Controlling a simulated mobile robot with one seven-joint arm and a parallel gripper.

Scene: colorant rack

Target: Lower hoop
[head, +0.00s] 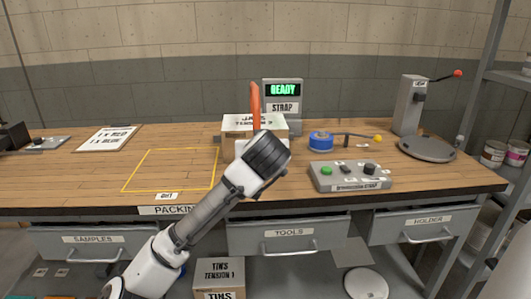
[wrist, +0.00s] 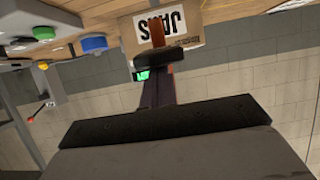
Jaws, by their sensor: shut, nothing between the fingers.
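An upright orange bar (head: 255,105), which looks like the hoop seen edge-on, rises in front of the grey strapping machine (head: 283,92). The machine's screen reads READY and its label STRAP. A carton (head: 236,127) with a JARS label sits at the bar's foot; it also shows in the wrist view (wrist: 192,37). My gripper (wrist: 158,57) is shut and empty, pointing at the carton and bar. An orange-brown piece of the bar (wrist: 157,33) shows just beyond the fingertips; I cannot tell whether they touch. In the head view my wrist hides the fingers and the bar's lower part.
Right of the carton are a blue roll (head: 321,139), a lever with a yellow knob (head: 377,138) and a button panel (head: 349,177). A grey press (head: 410,105) with a red-knobbed handle stands far right. The yellow-outlined area (head: 172,169) on the left is clear.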

